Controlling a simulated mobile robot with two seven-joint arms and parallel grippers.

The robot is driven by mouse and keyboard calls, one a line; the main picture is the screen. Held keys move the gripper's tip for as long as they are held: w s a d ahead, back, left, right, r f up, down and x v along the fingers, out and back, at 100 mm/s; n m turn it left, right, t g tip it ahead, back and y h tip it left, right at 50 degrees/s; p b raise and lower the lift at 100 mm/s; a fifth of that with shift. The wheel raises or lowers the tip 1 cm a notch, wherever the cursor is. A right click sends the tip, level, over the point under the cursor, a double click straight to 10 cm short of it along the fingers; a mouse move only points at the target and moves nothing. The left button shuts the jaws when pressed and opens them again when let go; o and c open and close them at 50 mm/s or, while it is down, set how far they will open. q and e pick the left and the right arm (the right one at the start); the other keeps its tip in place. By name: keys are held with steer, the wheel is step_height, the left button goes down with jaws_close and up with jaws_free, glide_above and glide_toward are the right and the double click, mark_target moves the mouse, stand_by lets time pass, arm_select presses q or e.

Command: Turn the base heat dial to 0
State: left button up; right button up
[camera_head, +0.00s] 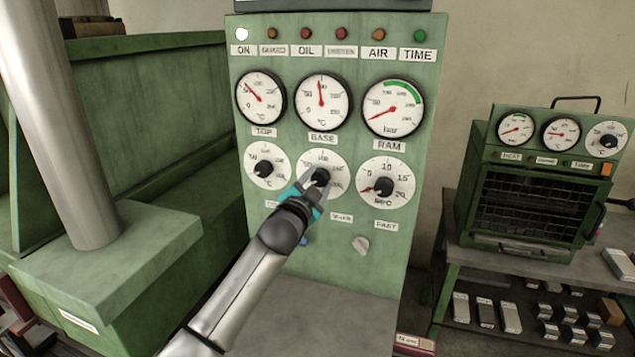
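The green control panel (275,230) stands in the middle of the view. Its base heat dial (337,160) is the middle of three white dials, below the BASE label (323,139) and gauge (321,101). The dial's black knob (321,175) shows at its centre. My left gripper (317,186) is at this knob, its fingers around the knob's lower side. Whether they press on the knob I cannot tell. The gripper hides the dial's lower left part, and I cannot read the knob's setting. My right gripper is not in view.
A small pale knob (360,245) sits lower right. A green machine with a grey column (65,130) stands at left. A small oven (535,190) stands on a bench at right.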

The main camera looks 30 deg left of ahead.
arm_select(q)
steer(key=o, duration=0.4)
steer(key=v, duration=1.5)
steer(key=shift+s+a, duration=0.1)
steer(key=shift+s, duration=0.05)
